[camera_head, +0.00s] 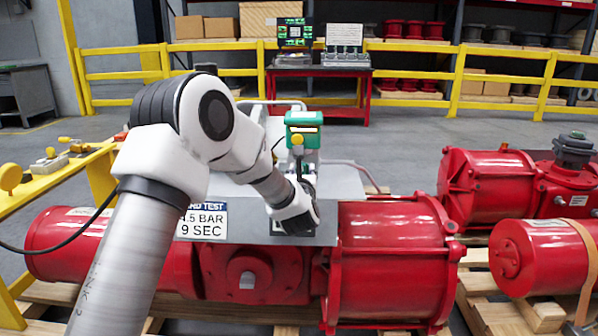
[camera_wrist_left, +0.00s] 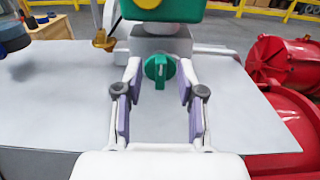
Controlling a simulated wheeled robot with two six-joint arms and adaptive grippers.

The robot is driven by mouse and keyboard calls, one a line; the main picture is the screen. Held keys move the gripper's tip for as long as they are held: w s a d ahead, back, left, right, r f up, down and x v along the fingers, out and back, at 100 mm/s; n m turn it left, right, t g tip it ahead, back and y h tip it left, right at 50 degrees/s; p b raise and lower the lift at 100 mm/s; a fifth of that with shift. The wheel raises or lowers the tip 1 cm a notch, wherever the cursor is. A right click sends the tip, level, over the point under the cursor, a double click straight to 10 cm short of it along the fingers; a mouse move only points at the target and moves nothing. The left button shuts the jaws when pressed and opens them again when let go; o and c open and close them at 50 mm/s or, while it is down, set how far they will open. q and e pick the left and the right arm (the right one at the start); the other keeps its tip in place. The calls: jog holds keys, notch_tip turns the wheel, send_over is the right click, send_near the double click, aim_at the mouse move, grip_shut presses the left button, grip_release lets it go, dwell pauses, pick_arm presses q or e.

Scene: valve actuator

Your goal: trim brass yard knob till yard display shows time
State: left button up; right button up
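A green-cased device (camera_head: 303,121) stands above the grey plate on the red actuator; its yellow face shows no readable time. In the left wrist view its green underside (camera_wrist_left: 165,10) carries a brass round part (camera_wrist_left: 148,4), cut by the top edge; I cannot tell whether this is the yard knob. Another brass piece (camera_wrist_left: 103,40) hangs to the left. My left gripper (camera_wrist_left: 159,82) is open, with purple-padded fingers on either side of a small green knob (camera_wrist_left: 159,69) on a grey block; contact is not visible. In the head view my wrist hides its fingers. My right gripper is out of view.
A sign (camera_head: 203,221) reading "4.5 BAR 9 SEC" is partly hidden by my arm. Red actuators (camera_head: 490,185) lie on pallets to the right. A yellow bench (camera_head: 45,190) with fittings is at left. A red stand (camera_head: 318,72) with a screen is behind.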

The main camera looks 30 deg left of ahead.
pick_arm(q)
jog(key=shift+x, duration=0.8)
grip_shut()
